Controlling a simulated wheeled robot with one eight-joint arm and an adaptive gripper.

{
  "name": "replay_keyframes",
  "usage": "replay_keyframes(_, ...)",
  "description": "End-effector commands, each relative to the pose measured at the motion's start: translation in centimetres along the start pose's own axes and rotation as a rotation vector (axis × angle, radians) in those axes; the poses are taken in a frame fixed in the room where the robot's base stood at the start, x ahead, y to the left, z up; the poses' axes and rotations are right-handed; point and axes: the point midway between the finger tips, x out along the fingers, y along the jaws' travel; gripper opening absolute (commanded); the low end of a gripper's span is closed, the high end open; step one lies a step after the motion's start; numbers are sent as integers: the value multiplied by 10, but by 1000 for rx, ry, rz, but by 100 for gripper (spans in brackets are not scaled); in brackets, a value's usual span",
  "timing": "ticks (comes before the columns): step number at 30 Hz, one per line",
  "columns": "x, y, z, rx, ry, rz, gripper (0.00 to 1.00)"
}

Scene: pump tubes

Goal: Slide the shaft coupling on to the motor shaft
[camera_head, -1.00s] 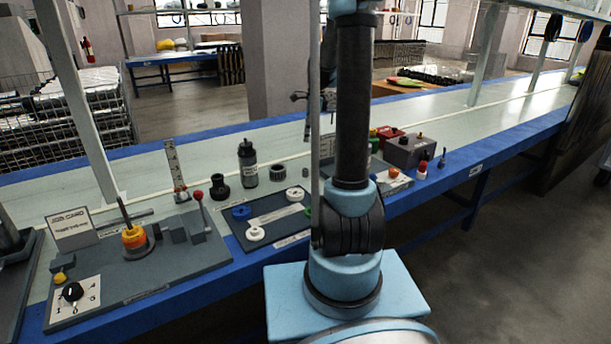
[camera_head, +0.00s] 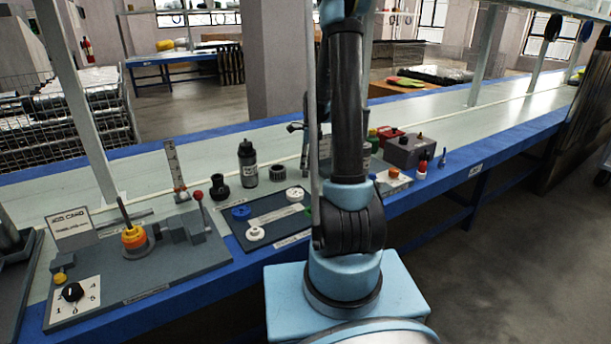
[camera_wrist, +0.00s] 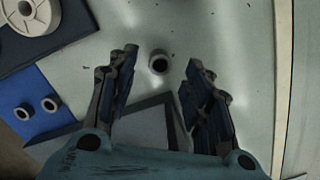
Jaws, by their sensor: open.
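A small grey hollow cylinder, apparently the shaft coupling (camera_wrist: 159,64), stands on the pale bench in the wrist view, its dark bore facing the camera. My gripper (camera_wrist: 161,58) is open, with one finger on each side of the cylinder in the picture; contact cannot be seen. In the head view my arm hides most of this spot. A grey fixture board (camera_head: 190,262) at the left bears an orange-and-yellow round part (camera_head: 134,238) with a thin upright rod (camera_head: 123,212), possibly the motor shaft. Nothing is seen on the rod's upper end.
A dark parts board (camera_head: 240,226) with white and blue round parts lies left of my arm. A black bottle (camera_head: 247,162), a dark ribbed ring (camera_head: 277,173) and a red-knobbed lever (camera_head: 199,205) stand nearby. A grey box (camera_head: 410,150) is at the right.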

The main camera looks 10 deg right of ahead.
Motion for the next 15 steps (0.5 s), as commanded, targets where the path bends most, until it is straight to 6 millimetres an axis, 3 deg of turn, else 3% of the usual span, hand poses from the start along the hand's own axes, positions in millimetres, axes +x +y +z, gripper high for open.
replay_keyframes(9,37,-2,0,-1,0,0,46)
replay_keyframes(15,46,-1,0,-1,0,0,46)
